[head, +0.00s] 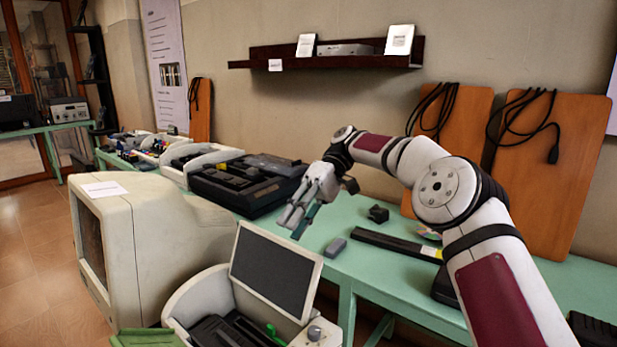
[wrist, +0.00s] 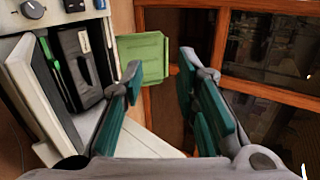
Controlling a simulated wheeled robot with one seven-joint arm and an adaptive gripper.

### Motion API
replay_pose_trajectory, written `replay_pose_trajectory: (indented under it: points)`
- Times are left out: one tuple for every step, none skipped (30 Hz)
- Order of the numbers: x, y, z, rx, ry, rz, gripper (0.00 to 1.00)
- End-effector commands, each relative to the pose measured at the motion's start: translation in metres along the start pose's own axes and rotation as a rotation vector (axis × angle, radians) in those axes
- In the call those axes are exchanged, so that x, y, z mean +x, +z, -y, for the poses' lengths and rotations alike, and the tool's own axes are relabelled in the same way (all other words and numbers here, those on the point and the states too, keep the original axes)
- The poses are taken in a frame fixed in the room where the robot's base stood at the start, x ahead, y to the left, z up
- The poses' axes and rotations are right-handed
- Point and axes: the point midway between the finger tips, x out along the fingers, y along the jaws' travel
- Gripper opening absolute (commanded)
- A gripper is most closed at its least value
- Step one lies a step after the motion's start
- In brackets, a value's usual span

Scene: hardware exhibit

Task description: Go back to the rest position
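My gripper (head: 298,214) is at the end of my raised arm, above the green table (head: 366,274) and behind the tilted screen in the head view. In the wrist view my gripper (wrist: 160,88) has its two teal-padded fingers spread apart with nothing between them. It is open and empty.
An old beige monitor (head: 160,247) stands at the left. A beige device with a tilted dark screen (head: 274,272) is in front. Orange boards (head: 551,170) lean on the wall.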

Motion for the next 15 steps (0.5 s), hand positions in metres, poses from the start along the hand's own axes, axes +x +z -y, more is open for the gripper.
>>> replay_pose_trajectory:
  points:
    - [0.001,0.001,0.002,0.007,0.015,0.004,0.28]
    - [0.002,0.002,0.004,0.012,0.025,0.006,0.28]
    - [0.003,0.003,0.006,0.020,0.039,0.010,0.28]
    - [0.003,0.004,0.009,0.025,0.049,0.013,0.28]
    - [0.004,0.005,0.011,0.031,0.062,0.016,0.28]
    - [0.005,0.006,0.013,0.039,0.079,0.018,0.28]
    - [0.006,0.007,0.016,0.046,0.092,0.020,0.28]
    - [0.007,0.009,0.018,0.053,0.106,0.022,0.28]
    - [0.008,0.011,0.021,0.064,0.125,0.026,0.28]
    - [0.009,0.013,0.024,0.073,0.142,0.027,0.28]
    - [0.010,0.015,0.026,0.083,0.160,0.028,0.28]
    - [0.012,0.019,0.029,0.098,0.186,0.031,0.28]
    - [0.014,0.022,0.032,0.109,0.207,0.033,0.28]
    - [0.015,0.026,0.035,0.122,0.232,0.033,0.28]
    - [0.017,0.032,0.039,0.142,0.265,0.034,0.28]
